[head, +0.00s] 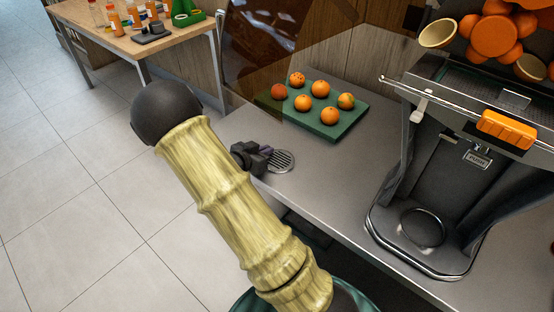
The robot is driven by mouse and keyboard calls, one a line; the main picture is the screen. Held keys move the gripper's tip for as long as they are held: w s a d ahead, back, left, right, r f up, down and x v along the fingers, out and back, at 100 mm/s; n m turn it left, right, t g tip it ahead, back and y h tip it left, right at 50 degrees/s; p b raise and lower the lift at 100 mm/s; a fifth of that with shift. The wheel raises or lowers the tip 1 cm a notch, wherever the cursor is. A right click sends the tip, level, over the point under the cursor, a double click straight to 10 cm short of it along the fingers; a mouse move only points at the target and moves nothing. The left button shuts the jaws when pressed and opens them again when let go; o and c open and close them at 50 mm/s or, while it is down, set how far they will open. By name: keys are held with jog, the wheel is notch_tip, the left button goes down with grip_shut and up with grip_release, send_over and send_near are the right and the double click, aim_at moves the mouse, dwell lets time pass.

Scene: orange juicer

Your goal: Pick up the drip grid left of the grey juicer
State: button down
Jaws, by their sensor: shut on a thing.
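The drip grid (282,163) is a small round grey slatted disc to the left of the grey juicer (428,185). It is at or just above the steel counter; I cannot tell whether it touches. My gripper (268,158) is shut on the near left edge of the grid. The gripper is small and dark in this view, and its fingertips are partly hidden. My pale yellow arm crosses the middle of the view in front of the counter edge. The juicer has an orange push tap and a round dark recess in its base.
A green tray (350,126) with several oranges lies behind the grid. A tinted clear panel (262,60) stands at the counter's back left. Steel counter (330,185) is bare between grid and juicer. A wooden table (115,42) with bottles stands far left.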

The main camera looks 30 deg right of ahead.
jog(key=shift+r, duration=0.1)
notch_tip(320, 180, up, 10)
jog(key=p, duration=0.3)
jog(key=shift+p, duration=0.35)
jog(key=shift+f, duration=0.2)
